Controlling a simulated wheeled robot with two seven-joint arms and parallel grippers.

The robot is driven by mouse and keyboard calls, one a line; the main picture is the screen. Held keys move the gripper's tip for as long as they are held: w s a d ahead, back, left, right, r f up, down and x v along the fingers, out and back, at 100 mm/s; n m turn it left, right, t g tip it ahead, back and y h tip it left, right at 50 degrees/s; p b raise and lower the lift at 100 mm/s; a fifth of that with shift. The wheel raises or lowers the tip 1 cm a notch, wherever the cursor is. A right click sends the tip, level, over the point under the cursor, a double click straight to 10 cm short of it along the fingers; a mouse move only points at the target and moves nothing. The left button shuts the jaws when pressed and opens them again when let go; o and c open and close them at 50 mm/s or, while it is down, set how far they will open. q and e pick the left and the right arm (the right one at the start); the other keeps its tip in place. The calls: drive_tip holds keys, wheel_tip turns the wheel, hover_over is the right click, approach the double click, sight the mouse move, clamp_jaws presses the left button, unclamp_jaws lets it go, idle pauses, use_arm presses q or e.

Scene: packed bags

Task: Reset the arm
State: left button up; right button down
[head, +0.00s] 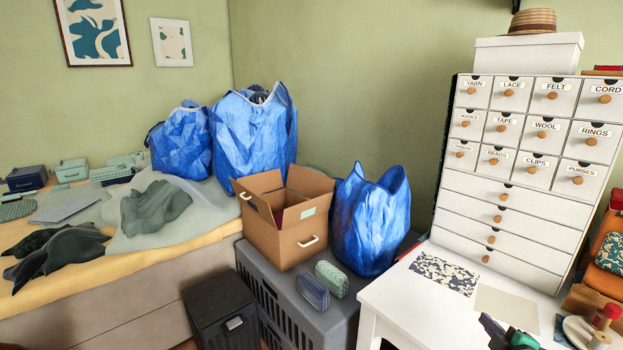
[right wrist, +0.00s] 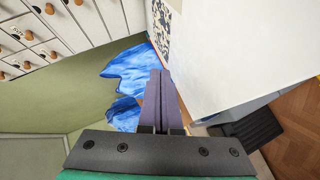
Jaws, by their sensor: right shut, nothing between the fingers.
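My right gripper (head: 492,328) shows at the bottom right of the head view, over the front part of the white table. In the right wrist view its two dark fingers (right wrist: 160,98) are together with nothing between them. Beyond the fingers, the wrist view shows a blue bag (right wrist: 128,70) and the white table top (right wrist: 225,50). The fingers appear apart from both. My left gripper is not in the head view.
The white table (head: 420,310) holds a patterned sheet (head: 443,274) and spools (head: 606,316). A white labelled drawer cabinet (head: 505,215) stands behind it. A blue bag (head: 370,222) and an open cardboard box (head: 285,240) stand on a grey crate (head: 290,305). The bed (head: 110,265) carries two more blue bags.

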drive_tip(key=s+a+f+m+g+y, duration=0.2)
drive_tip(key=s+a+f+m+g, duration=0.35)
drive_tip(key=s+a, duration=0.4)
drive_tip(key=s+a+f+m+g+y, duration=0.2)
drive_tip(key=s+a+f+m+g, duration=0.3)
drive_tip(key=s+a, duration=0.5)
wheel_tip(320, 180, down, 30)
drive_tip(key=s+a+f+n+g+b, duration=0.1)
drive_tip(key=s+a+b, duration=0.15)
drive_tip(key=b, duration=0.35)
use_arm(q)
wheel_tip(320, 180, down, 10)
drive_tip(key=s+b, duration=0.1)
drive_tip(key=b, duration=0.3)
use_arm(e)
drive_tip(key=s+d+f+g, duration=0.1)
drive_tip(key=s+d+f, duration=0.2)
drive_tip(key=s+f, duration=1.3)
use_arm(q)
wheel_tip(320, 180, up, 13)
drive_tip(key=p, duration=1.3)
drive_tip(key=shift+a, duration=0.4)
use_arm(e)
wheel_tip(320, 180, up, 12)
drive_tip(key=shift+s+d+h, duration=0.2)
drive_tip(key=shift+d+h, duration=0.1)
drive_tip(key=shift+d, duration=0.05)
